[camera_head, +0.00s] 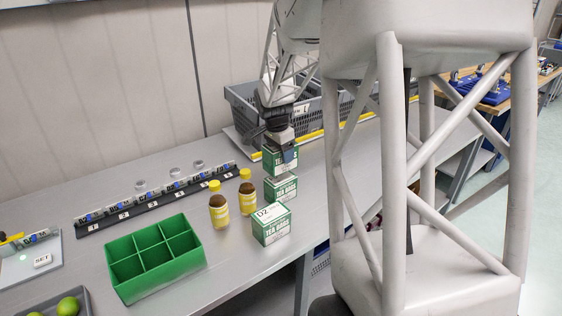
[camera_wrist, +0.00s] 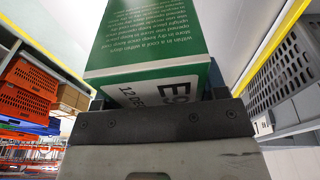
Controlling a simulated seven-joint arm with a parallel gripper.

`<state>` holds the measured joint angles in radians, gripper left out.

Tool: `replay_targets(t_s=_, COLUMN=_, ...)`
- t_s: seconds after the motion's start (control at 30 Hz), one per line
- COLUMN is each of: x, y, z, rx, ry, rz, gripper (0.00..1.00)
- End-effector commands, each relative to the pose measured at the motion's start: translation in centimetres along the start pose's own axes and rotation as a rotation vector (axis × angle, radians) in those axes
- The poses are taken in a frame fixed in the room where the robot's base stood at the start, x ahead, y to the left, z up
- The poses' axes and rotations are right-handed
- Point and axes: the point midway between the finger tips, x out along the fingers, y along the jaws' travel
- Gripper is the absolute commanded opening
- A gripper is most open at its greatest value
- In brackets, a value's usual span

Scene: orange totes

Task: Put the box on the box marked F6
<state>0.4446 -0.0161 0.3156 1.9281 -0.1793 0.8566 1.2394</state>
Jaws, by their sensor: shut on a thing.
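My gripper (camera_head: 282,147) is shut on a green and white tea box (camera_head: 272,160) in the head view. The held box fills the upper middle of the wrist view (camera_wrist: 150,45), with a partly hidden black label that starts with E. A second tea box (camera_head: 281,190) stands on the table directly below the held one in the picture. I cannot tell whether the two touch, and I cannot read a mark on the lower box. A third tea box (camera_head: 272,226), marked D2, stands nearer the front edge. No F6 mark is readable.
Two brown jars with yellow lids, one (camera_head: 219,210) and another (camera_head: 247,198), stand left of the boxes. A grey crate (camera_head: 240,105) is behind my gripper.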

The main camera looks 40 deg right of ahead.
Motion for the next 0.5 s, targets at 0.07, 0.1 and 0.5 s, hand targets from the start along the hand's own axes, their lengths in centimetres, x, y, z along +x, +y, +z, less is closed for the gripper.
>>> replay_targets(t_s=0.07, x=0.0, y=0.0, z=0.0, rx=0.0, ry=0.0, rz=0.0, gripper=0.38)
replay_targets(t_s=0.1, x=0.1, y=0.0, z=0.0, rx=0.0, ry=0.0, rz=0.0, gripper=0.38)
replay_targets(t_s=0.5, x=3.3, y=0.0, z=0.5, rx=0.0, ry=0.0, rz=0.0, gripper=0.38)
